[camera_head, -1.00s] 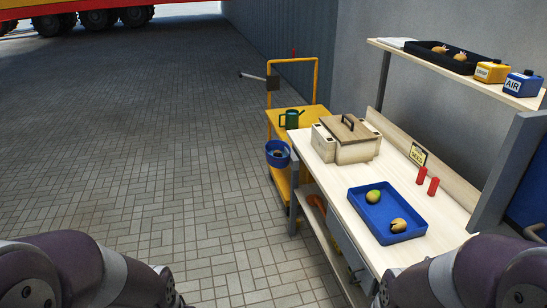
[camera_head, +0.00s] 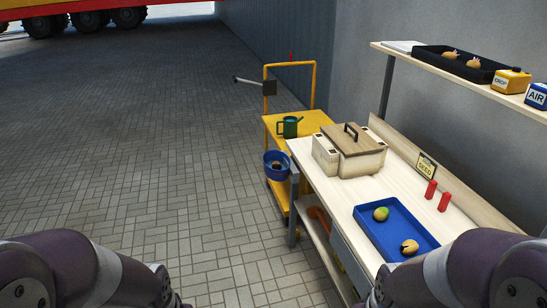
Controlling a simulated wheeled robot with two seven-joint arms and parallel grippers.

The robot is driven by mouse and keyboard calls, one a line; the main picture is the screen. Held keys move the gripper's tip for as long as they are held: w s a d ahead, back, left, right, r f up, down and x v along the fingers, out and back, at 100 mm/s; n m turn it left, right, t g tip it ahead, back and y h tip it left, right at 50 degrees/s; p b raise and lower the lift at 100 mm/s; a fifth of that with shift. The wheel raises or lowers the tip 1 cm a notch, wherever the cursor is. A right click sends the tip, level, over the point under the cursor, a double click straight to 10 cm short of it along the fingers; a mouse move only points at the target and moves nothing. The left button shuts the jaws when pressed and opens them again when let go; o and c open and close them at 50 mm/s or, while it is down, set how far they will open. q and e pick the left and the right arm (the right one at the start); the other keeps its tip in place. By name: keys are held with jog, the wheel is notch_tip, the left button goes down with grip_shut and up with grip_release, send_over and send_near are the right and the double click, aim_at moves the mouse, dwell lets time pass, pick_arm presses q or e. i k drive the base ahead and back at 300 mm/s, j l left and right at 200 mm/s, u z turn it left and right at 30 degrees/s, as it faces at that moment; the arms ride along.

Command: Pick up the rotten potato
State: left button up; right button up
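Two potatoes lie in a blue tray (camera_head: 366,222) on the workbench. The farther one is a green-tinged potato (camera_head: 381,214). The nearer one is a tan potato with a dark patch (camera_head: 409,246), at the tray's near right; it looks like the rotten one. My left arm shows at the lower left and my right arm at the lower right, covering the near part of the bench. Neither gripper shows in the frame.
A wooden-lidded box (camera_head: 349,150) stands on the bench (camera_head: 330,193), with two red cylinders (camera_head: 437,195) by the back board. A shelf above holds a black tray (camera_head: 442,60) of sprouting potatoes. A yellow cart (camera_head: 299,124) carries a green watering can (camera_head: 289,127) and blue bucket (camera_head: 277,164). Open paving lies left.

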aim_at(276, 165)
jog(key=i+j+z, duration=0.25)
jog(key=i, duration=0.6)
jog(key=i+j+z, duration=0.25)
jog(key=i+j, duration=0.4)
jog(key=i, duration=0.2)
jog(key=i+j+z, duration=0.25)
jog(key=i+j, duration=0.45)
jog(key=i+z, duration=0.1)
jog(key=z, duration=0.4)
jog(key=i+j+z, duration=0.1)
jog(key=z, duration=0.4)
jog(key=j, duration=0.1)
